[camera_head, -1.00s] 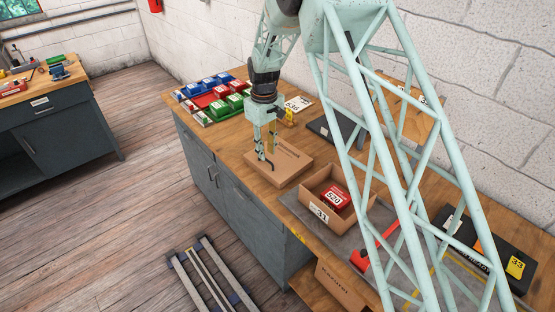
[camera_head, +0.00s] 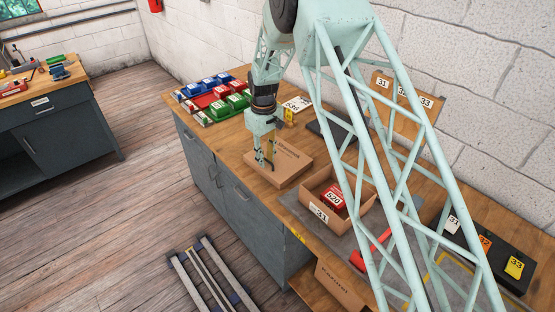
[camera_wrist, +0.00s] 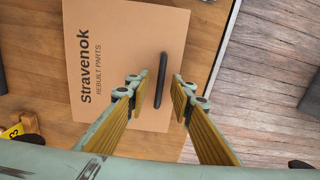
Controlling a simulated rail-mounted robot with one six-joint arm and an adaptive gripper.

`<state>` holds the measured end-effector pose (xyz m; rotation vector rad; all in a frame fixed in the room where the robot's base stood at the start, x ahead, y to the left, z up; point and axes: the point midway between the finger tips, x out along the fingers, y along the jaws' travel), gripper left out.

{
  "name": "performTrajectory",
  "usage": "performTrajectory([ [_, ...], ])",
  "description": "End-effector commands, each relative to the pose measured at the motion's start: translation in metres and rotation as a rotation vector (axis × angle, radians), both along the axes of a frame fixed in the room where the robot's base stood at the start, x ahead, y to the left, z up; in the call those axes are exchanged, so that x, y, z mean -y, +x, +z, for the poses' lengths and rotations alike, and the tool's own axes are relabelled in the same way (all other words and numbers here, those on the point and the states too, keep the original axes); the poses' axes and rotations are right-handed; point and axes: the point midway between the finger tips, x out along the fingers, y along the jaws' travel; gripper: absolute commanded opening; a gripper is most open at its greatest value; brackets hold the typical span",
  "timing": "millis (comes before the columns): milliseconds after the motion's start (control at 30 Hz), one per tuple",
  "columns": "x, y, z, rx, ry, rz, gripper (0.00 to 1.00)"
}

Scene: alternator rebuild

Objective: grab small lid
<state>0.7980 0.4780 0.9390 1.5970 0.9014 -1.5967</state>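The small lid (camera_head: 292,165) is a flat brown cardboard piece lying on the bench. In the wrist view the lid (camera_wrist: 125,30) carries the print "Stravenok REBUILT PARTS" and a slim black bar handle (camera_wrist: 160,82). My gripper (camera_head: 265,164) is over the lid with its fingers pointing down. In the wrist view my gripper (camera_wrist: 157,88) is open, with one yellow-padded finger on each side of the handle and gaps on both sides. Its height above the lid is hard to tell.
An open cardboard box (camera_head: 313,198) marked 31, holding a red box (camera_head: 334,198) marked 520, stands right of the lid. Red, blue and green bins (camera_head: 212,96) stand behind at left. A yellow marker (camera_head: 289,115) stands near the arm. The bench's front edge is close to the lid.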

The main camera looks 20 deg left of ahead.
Motion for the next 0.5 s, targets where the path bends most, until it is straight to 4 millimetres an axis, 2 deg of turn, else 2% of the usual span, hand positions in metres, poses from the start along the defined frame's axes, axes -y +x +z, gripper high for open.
performTrajectory([
  [133, 0.0001, -0.0002, -0.0088, 0.000, 0.000, 0.000, 0.22],
  [500, 0.0001, -0.0002, -0.0101, 0.000, 0.000, 0.000, 0.22],
])
